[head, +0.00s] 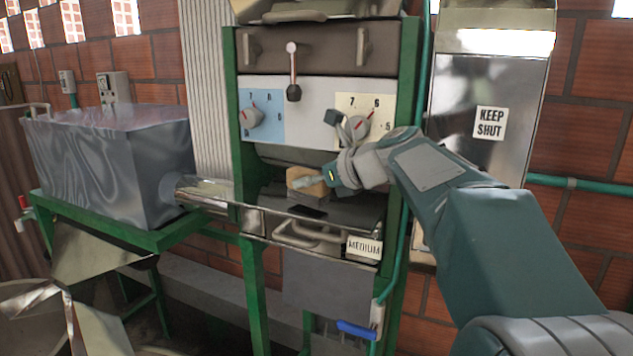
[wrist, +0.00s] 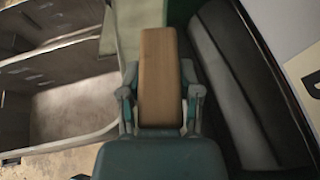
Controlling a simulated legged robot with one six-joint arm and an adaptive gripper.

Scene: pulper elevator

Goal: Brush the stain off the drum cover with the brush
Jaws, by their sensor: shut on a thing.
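My gripper (head: 322,180) is shut on the brush (head: 305,181), a tan wooden block with a grey-brown underside. In the wrist view, the brush (wrist: 160,80) lies lengthwise between the two fingers. In the head view it is in the recess of the green-framed machine, over the dark, shiny curved surface that looks like the drum cover (head: 350,217). A small black patch (head: 308,211), possibly the stain, shows just below the brush. I cannot tell whether the bristles touch the cover.
A dial panel (head: 318,112) with a lever is just above my gripper. A metal tank (head: 115,160) stands at left on a green frame. A "KEEP SHUT" cabinet (head: 460,80) is at right. A handle (head: 310,236) and a "MEDIUM" label (head: 364,249) lie below the cover.

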